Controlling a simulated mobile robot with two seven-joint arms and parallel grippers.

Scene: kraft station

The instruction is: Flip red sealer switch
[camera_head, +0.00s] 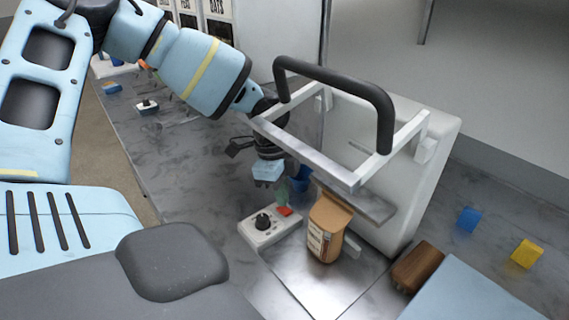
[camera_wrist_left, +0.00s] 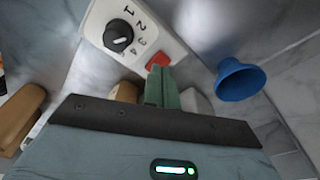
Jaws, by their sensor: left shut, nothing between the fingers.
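The red sealer switch (camera_head: 284,211) is on a white control box (camera_head: 258,238) that also carries a black knob (camera_head: 263,222). The box stands on the counter in front of the sealer (camera_head: 385,190), a white machine with a black handle. My left gripper (camera_head: 281,199) points down right at the red switch, its green fingers closed together and empty. In the left wrist view the fingertips (camera_wrist_left: 158,72) overlap the lower edge of the red switch (camera_wrist_left: 157,60); I cannot tell whether they touch it. The knob (camera_wrist_left: 118,36) has numbers beside it. My right gripper is not in view.
A brown paper bag (camera_head: 327,228) stands on the metal plate right of the box. The sealer's frame and handle (camera_head: 345,92) rise close to my left wrist. Blue (camera_head: 469,219) and yellow (camera_head: 526,254) blocks lie at right.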

